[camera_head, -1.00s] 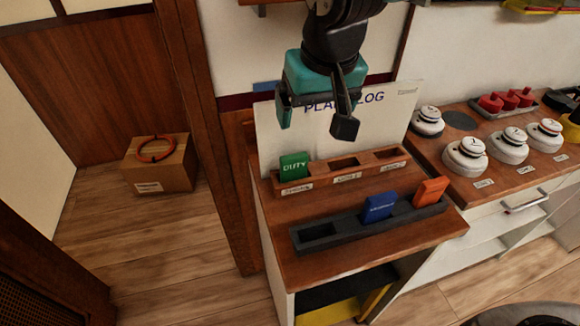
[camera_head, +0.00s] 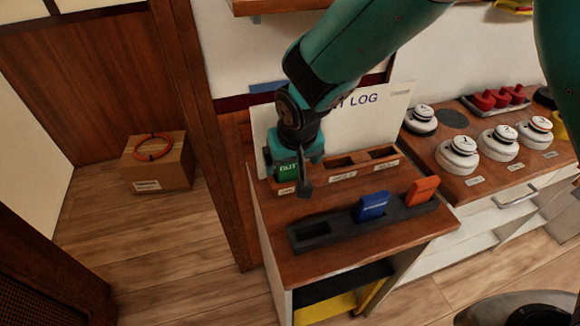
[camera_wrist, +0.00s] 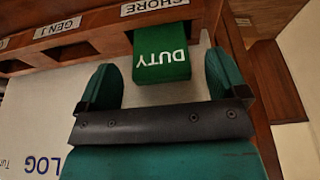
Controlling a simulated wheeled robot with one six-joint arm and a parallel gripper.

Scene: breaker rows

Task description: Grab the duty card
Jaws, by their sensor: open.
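The green duty card (camera_head: 288,169) stands upright in the left slot of the wooden rack (camera_head: 345,171) on the small cabinet. It also shows in the wrist view (camera_wrist: 161,55), with its lettering upside down there. My gripper (camera_head: 288,180) is right over the card, pointing down, its fingers on either side of it. In the wrist view my gripper (camera_wrist: 163,80) is open, and the card's top part lies between the two teal fingers with gaps on both sides. The card's lower edge is hidden in the slot.
A dark rack (camera_head: 325,234) in front holds a blue card (camera_head: 372,206) and an orange card (camera_head: 422,190). A white log board (camera_head: 380,115) stands behind the wooden rack. White round knobs (camera_head: 458,153) stand on the counter to the right.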

